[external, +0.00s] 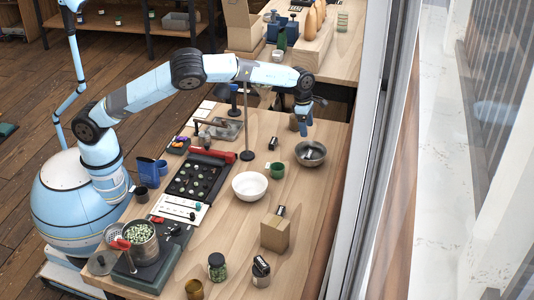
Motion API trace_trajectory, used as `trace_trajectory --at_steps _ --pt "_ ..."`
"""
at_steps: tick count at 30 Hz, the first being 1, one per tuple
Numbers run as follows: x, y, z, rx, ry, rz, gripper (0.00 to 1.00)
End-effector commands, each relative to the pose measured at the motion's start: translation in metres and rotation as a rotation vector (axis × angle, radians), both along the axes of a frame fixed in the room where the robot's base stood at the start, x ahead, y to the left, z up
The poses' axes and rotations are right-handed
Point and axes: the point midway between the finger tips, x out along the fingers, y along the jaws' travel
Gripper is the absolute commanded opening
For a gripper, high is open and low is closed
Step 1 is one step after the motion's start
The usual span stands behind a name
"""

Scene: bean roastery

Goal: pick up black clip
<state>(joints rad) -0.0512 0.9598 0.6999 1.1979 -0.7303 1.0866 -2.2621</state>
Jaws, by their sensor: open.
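A small black item (273,143), possibly the black clip, lies on the wooden table left of the metal bowl. Another small dark item (280,210) is at the top of the brown cardboard box; I cannot tell which of them is the clip. My gripper (303,128) points down above the far right part of the table, near the metal bowl and right of the small black item. It is open, and I see nothing held in it. Its fingertips are small in this view.
A green cup (276,170), a white bowl (249,186) and a metal bowl (312,154) stand near the small black item. The brown box (275,235) is nearer the front. A black tray (197,177) lies left. Bare tabletop shows right of the white bowl.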

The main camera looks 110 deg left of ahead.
Motion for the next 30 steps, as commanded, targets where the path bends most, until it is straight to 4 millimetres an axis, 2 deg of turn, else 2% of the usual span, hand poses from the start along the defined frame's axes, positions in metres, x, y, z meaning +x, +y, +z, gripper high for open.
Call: trace_trajectory --at_steps 6,12,22,30 --pt "0.005 0.0 -0.038 -0.001 0.004 0.001 0.72" --pt "0.009 -0.001 -0.066 -0.001 0.002 0.001 0.72" --pt "0.011 0.0 -0.083 -0.001 0.003 0.0 0.72" --pt "0.012 0.001 -0.118 -0.001 0.003 0.001 0.72"
